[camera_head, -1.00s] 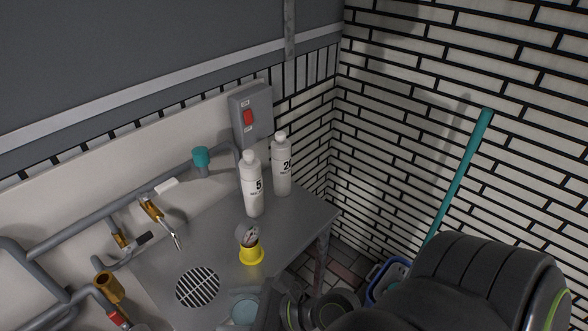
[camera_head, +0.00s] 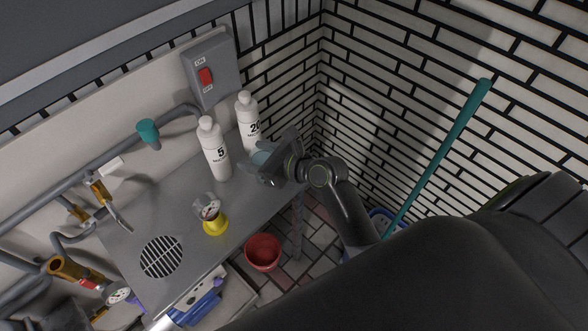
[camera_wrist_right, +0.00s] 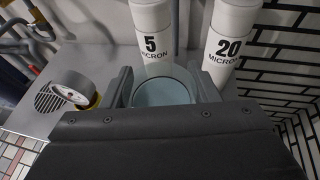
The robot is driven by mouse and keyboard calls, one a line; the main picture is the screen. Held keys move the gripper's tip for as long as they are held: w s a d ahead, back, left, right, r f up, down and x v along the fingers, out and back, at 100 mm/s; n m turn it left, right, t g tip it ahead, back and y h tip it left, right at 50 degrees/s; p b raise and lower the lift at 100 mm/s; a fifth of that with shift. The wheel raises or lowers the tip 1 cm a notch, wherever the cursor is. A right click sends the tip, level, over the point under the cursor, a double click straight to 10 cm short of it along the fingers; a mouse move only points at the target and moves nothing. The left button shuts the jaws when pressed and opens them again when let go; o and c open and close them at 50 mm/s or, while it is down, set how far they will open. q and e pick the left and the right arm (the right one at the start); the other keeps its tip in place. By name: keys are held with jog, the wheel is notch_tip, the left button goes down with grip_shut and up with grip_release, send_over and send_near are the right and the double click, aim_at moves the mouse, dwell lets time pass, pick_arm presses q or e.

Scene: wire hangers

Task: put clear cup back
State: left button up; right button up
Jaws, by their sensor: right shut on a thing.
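The clear cup (camera_wrist_right: 162,93) is a pale, see-through bluish cup. My right gripper (camera_head: 268,160) is shut on it, with a finger on each side in the right wrist view. In the head view the cup (camera_head: 261,158) is partly hidden by the gripper. It is at the right part of the grey metal table (camera_head: 178,205), in front of the two white bottles. I cannot tell whether its base touches the table. My left gripper is not in view.
White bottles marked 5 (camera_head: 213,150) and 20 (camera_head: 247,122) stand behind the cup. A gauge with a yellow base (camera_head: 214,224) stands to the left. A drain grate (camera_head: 162,257) is farther left. A red bucket (camera_head: 263,252) is on the floor.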

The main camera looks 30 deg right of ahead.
jog(key=shift+w+d+r, duration=0.25)
jog(key=shift+w+d, duration=0.2)
jog(key=shift+w+d+f, duration=0.15)
jog(key=shift+d+f, duration=0.05)
jog(key=shift+d, duration=0.1)
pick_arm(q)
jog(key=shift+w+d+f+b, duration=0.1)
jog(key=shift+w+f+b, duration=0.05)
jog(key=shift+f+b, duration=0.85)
pick_arm(e)
jog(key=shift+f, duration=4.8)
jog(key=shift+f, duration=0.15)
jog(key=o, duration=1)
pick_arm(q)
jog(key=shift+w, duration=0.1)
pick_arm(e)
jog(key=shift+o, duration=0.2)
